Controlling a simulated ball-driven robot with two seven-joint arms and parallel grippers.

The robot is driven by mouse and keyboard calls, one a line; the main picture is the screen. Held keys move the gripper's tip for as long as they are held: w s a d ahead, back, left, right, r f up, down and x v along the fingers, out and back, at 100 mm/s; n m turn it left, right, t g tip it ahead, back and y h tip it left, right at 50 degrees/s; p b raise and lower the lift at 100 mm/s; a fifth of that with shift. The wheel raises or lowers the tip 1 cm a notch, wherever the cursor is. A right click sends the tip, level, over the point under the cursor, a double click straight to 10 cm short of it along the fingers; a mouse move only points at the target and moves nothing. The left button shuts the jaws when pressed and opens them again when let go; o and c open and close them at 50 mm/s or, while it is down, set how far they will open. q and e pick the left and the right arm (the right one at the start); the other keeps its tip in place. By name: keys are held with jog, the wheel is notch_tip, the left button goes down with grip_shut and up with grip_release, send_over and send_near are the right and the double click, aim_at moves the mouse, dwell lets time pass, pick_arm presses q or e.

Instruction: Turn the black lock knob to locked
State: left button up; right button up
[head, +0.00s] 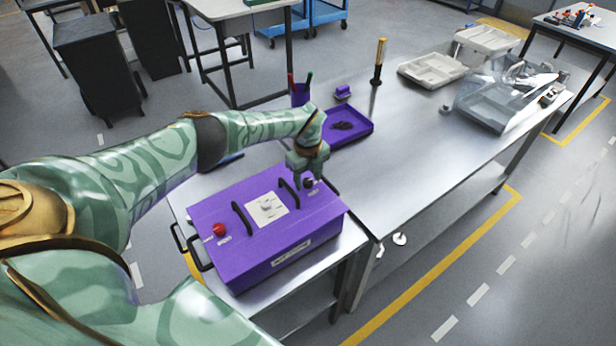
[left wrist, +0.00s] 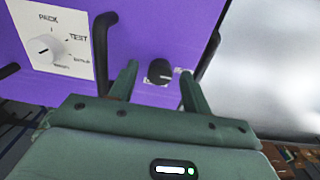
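The black lock knob (head: 308,183) sits near the right end of the top of a purple housing (head: 298,228). In the left wrist view the round black knob (left wrist: 160,71) has small white labels beside it, too small to read. My left gripper (head: 306,172) reaches down over that end of the housing. In the left wrist view its two fingers (left wrist: 159,78) are apart, one on each side of the knob, with visible gaps. I cannot tell how deep the fingertips are relative to the knob. My right gripper is not in view.
A white dial (head: 267,205) on a white plate, black handles (head: 242,218) and a red button (head: 219,229) stand up from the housing. A purple tray (head: 348,126), purple cup (head: 299,95) and clear bin (head: 500,95) lie farther back. The table's middle is clear.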

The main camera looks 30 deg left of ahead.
aim_at(308, 180)
pick_arm(q)
notch_tip(308, 180, up, 6)
jog(key=shift+a+r+p, duration=0.1)
jog(key=shift+p, duration=0.75)
notch_tip(308, 180, up, 10)
